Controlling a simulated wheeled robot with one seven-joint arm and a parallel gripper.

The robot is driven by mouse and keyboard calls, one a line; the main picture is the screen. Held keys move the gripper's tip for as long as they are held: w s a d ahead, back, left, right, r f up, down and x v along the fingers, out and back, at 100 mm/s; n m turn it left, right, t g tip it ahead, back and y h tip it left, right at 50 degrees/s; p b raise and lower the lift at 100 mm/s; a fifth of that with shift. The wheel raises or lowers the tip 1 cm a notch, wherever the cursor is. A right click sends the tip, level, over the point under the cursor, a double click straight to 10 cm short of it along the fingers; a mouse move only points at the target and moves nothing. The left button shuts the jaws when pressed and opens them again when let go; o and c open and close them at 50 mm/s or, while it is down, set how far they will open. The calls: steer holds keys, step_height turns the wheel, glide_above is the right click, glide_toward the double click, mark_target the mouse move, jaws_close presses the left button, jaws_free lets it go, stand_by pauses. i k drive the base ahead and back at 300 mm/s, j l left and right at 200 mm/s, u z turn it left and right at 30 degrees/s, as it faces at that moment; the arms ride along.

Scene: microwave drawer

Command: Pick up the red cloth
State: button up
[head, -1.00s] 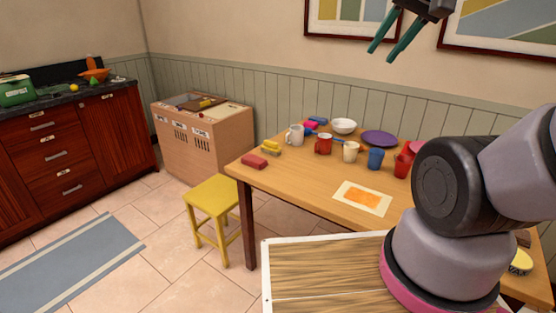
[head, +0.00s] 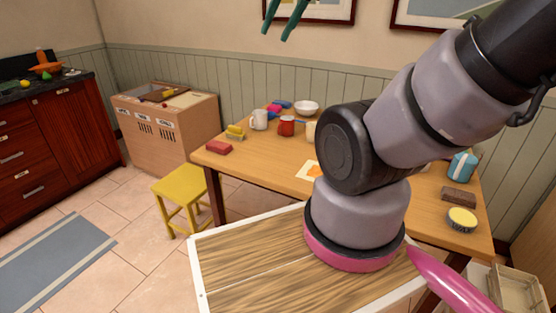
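A small red folded piece (head: 218,147), which looks like the red cloth, lies flat on the near left corner of the wooden table (head: 247,165). My gripper (head: 274,35) shows only as two teal fingers at the top edge of the head view. The fingers are apart with nothing between them. They are high in front of the wall, well away from the red piece. The upper part of the gripper is cut off by the frame.
Yellow folded piece (head: 235,132), white mug (head: 259,120), red mug (head: 286,126) and white bowl (head: 306,108) stand behind it. A yellow stool (head: 180,188) is by the table's left end. My arm hides the table's middle. Blue container (head: 463,166) stands at right.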

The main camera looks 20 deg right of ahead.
mark_target(218, 147)
steer(key=i+j+z, duration=0.7)
steer(key=j, duration=0.15)
steer(key=i+j+z, duration=0.35)
steer(key=j, duration=0.15)
steer(key=k, duration=0.1)
